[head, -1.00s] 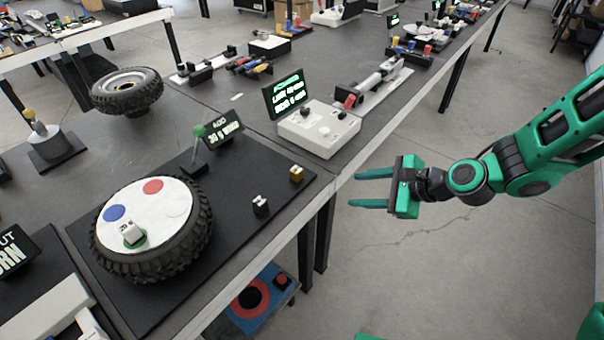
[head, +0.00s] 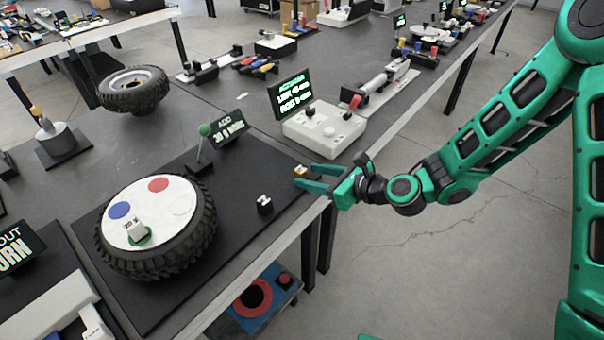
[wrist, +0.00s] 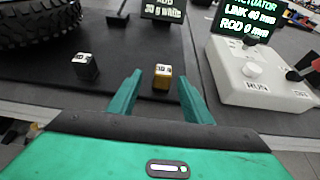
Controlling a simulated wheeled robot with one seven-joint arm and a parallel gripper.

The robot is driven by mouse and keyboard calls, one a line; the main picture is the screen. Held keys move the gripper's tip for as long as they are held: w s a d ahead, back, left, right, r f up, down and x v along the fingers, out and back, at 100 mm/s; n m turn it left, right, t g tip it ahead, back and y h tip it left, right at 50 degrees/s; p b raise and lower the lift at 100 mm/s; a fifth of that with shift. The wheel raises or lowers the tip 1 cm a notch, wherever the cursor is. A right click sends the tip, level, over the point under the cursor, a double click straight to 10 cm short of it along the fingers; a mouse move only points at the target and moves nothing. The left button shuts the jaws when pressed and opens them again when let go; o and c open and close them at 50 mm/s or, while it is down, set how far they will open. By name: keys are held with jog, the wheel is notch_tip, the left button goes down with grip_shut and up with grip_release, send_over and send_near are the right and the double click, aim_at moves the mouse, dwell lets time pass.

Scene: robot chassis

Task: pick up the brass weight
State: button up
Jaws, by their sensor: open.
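The brass weight (wrist: 162,78) is a small gold block with a pale marked top. It sits on the black mat (wrist: 120,90) near the mat's corner. It also shows in the head view (head: 301,171), partly behind the fingers. My gripper (head: 304,178) is open at the table edge, reaching in from the right. In the wrist view the weight appears between the two green fingers (wrist: 160,90), near their tips, with gaps on both sides. I cannot tell whether the fingertips have passed along its sides.
A dark weight (head: 265,204) stands left of the brass one. A tire (head: 160,235) with a white disc lies further left. A white control box (head: 324,130) with a lit screen stands to the right of the mat. A green-knobbed lever (head: 203,145) stands behind.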

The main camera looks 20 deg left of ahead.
aim_at(306, 172)
jog(key=shift+w+x, duration=0.15)
jog(key=shift+x, duration=1.05)
jog(key=shift+w+x, duration=0.15)
jog(key=shift+x, duration=1)
jog(key=shift+r, duration=0.15)
jog(key=c, duration=1.1)
